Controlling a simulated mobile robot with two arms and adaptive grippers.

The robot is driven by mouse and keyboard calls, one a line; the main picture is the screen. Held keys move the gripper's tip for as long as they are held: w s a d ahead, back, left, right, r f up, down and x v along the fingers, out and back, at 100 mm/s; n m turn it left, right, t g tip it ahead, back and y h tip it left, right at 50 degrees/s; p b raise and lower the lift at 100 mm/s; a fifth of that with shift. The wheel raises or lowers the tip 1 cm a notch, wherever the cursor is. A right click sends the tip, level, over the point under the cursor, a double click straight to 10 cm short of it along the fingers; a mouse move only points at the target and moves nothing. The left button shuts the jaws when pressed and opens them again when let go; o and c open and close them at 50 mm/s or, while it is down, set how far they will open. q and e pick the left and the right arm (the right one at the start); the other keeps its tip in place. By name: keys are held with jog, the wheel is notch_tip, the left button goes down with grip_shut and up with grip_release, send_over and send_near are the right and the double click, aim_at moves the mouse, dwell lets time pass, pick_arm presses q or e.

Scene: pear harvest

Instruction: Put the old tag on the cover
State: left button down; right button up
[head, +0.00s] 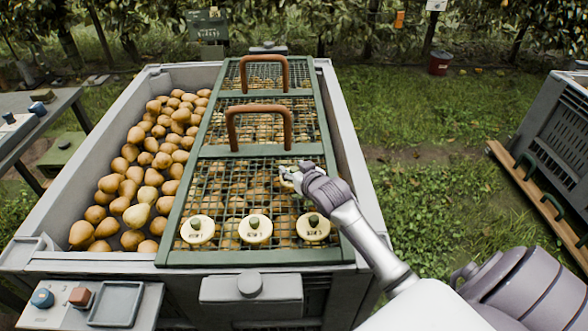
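The green mesh cover (203,151) lies over the right part of a grey bin of pears. Three round cream tags with dark knobs and printed labels stand in a row along its front: the left tag (197,231), the middle tag (255,230) and the right tag (313,229). My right gripper (288,172) is low over the mesh, behind these tags. Another pale round tag (287,183) shows at its fingertips, partly hidden by the fingers. Whether the fingers are closed on it is too small to tell. My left gripper is out of view.
Two brown handles (262,108) stand up from the cover. The grey bin (75,200) holds loose pears (140,190) at left. A small panel with a blue knob, a red block and an empty grey tray (116,304) is at front left. A grey crate (555,130) stands at right.

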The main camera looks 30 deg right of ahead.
jog(key=shift+r, duration=0.1)
jog(key=shift+s+r, duration=0.15)
jog(key=shift+s, duration=0.05)
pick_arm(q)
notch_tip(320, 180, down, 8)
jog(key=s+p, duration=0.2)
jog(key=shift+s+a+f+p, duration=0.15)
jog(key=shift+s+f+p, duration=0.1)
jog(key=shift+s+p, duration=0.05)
pick_arm(e)
jog(key=v, duration=1.1)
jog(key=shift+s+a, duration=0.1)
jog(key=shift+s, duration=0.2)
